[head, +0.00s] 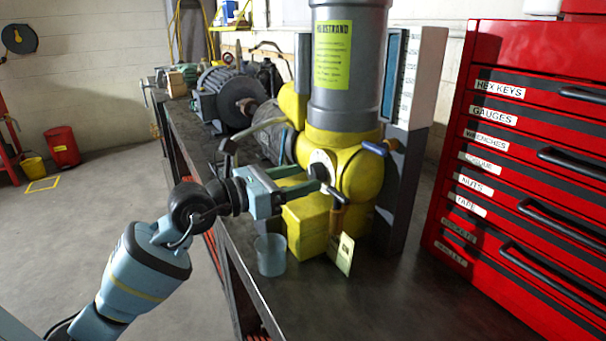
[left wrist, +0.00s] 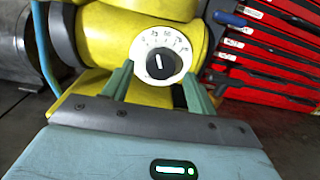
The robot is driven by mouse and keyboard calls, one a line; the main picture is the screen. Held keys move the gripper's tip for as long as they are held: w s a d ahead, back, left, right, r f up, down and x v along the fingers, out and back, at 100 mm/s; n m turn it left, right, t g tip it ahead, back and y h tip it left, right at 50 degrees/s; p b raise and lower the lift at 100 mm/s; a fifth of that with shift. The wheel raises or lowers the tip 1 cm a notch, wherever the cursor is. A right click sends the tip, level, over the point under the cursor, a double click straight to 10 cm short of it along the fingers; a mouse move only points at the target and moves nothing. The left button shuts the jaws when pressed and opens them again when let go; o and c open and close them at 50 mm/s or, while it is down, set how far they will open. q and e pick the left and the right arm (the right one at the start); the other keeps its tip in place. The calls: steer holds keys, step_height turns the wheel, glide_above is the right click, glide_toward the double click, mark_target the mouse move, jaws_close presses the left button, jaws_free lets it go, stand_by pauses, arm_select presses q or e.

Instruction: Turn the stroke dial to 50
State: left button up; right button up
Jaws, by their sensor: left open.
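The stroke dial is a round white plate with printed numbers on the yellow pump body (head: 358,175). In the left wrist view the dial (left wrist: 175,43) shows a black knob (left wrist: 160,67) with a white pointer line that is nearly vertical. The numbers are small and hard to read, so I cannot tell the exact setting. My left gripper (head: 303,180) is open in front of the dial. In the left wrist view its green fingers (left wrist: 158,80) stand on either side of the knob, apart from it as far as I can tell. My right gripper is not in view.
A clear cup (head: 270,255) stands on the dark bench below my left gripper. A yellow tag (head: 341,253) hangs by a brown handle (head: 336,215). A blue-handled lever (head: 374,148) juts out right of the dial. A red tool cabinet (head: 490,190) stands at the right.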

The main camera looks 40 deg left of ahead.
arm_select(q)
steer(key=shift+x, duration=0.85)
steer(key=shift+c, duration=0.2)
steer(key=c, duration=0.9)
steer(key=m+b, duration=0.1)
steer(key=m, duration=0.3)
steer(key=shift+f+b, duration=0.15)
steer(key=shift+b, duration=0.2)
steer(key=shift+c, duration=0.2)
steer(key=shift+m, duration=0.6)
steer(key=o, duration=1)
